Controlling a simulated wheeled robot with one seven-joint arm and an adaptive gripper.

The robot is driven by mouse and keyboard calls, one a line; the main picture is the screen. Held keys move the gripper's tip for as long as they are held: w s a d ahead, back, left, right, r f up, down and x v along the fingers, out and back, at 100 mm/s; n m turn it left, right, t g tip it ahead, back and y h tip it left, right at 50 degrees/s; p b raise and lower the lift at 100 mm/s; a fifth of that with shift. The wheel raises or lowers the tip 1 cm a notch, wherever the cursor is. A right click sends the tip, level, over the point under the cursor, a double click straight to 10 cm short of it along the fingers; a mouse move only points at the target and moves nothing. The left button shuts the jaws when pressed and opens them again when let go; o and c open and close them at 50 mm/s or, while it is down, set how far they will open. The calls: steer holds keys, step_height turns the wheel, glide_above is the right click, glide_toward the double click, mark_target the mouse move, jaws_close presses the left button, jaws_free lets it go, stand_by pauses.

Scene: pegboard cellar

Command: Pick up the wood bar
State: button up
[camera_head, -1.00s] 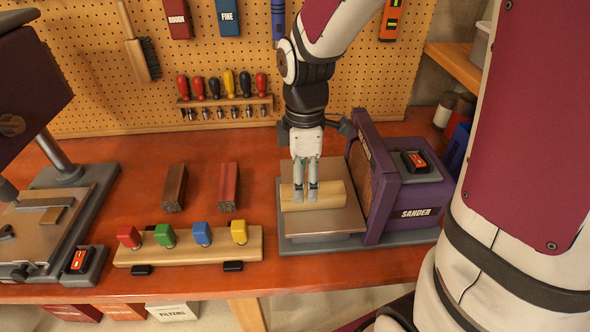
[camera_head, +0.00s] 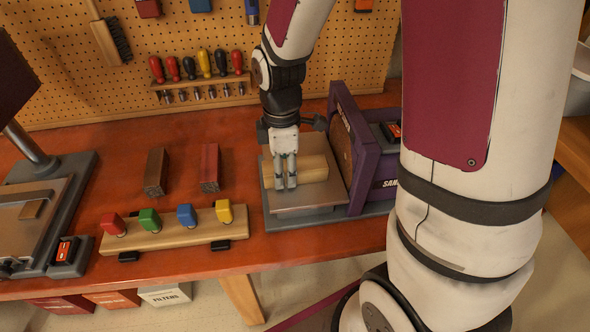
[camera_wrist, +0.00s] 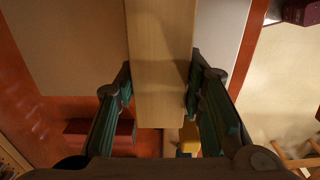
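The pale wood bar (camera_head: 309,168) lies lengthwise left to right over the metal table (camera_head: 311,199) of the purple sander. My gripper (camera_head: 286,186) points down over the bar's left part. In the wrist view the bar (camera_wrist: 162,60) runs between my two fingers (camera_wrist: 161,90), one along each long side. Both pads appear to touch its sides, so the gripper looks shut on it. Whether the bar rests on the metal table or is slightly raised, I cannot tell. The bar's underside is hidden.
The sander (camera_head: 372,170) stands close to the bar's right end. A dark brown bar (camera_head: 156,172) and a reddish bar (camera_head: 210,167) lie to the left. A wooden rack (camera_head: 180,236) with coloured knobs is at the front. The pegboard (camera_head: 190,60) rises behind.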

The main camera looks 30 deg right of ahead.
mark_target(285, 168)
jaws_close()
steer(key=shift+r, duration=0.85)
steer(key=shift+s+r, duration=0.15)
steer(key=shift+r, duration=0.35)
steer(key=shift+s+r, duration=0.15)
steer(key=shift+r, duration=0.35)
steer(key=s+r+p, duration=0.1)
steer(key=s+p, duration=0.2)
steer(key=s, duration=0.8)
steer(key=shift+a+r+p, duration=0.15)
steer(key=shift+a+p, duration=0.05)
steer(key=shift+p, duration=0.15)
